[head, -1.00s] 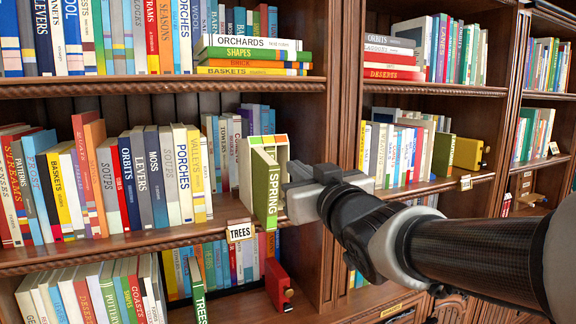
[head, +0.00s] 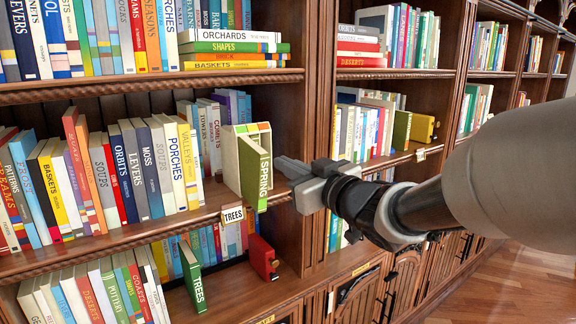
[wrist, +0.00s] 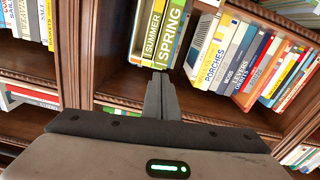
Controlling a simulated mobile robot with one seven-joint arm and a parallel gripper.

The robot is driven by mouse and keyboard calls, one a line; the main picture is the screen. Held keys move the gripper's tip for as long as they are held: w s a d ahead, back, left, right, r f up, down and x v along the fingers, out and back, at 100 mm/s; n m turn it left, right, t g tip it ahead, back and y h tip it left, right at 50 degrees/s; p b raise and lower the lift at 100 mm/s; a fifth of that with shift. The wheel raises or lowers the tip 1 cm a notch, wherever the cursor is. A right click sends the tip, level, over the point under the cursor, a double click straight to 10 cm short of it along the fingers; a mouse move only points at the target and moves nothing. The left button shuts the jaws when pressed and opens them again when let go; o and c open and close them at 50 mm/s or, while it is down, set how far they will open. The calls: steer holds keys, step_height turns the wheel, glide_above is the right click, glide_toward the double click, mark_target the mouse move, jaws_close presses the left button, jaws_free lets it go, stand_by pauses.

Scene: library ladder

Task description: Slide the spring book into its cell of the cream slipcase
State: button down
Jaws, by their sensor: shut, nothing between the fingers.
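The cream slipcase (head: 230,172) stands upright on the middle shelf, with coloured marks along its top edge. The green-and-cream spring book (head: 262,181) stands upright at its front, its spine jutting out past the case. In the wrist view the SPRING spine (wrist: 172,28) is beside a yellow SUMMER spine (wrist: 152,30). My gripper (head: 282,163) is shut and empty, its tips just right of the spring spine. In the wrist view the shut fingers (wrist: 161,76) point at the lower ends of the two spines. Whether they touch is unclear. The slipcase's inside is mostly hidden.
A row of books (head: 140,170) stands to the left. A wooden upright (head: 310,100) is close on the right. A green TREES book (head: 192,275) juts out on the shelf below.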

mark_target(250, 147)
steer(key=shift+x, duration=2.45)
steer(key=shift+x, duration=5.75)
steer(key=shift+s, duration=0.1)
steer(key=b+v, duration=0.1)
steer(key=v, duration=1.9)
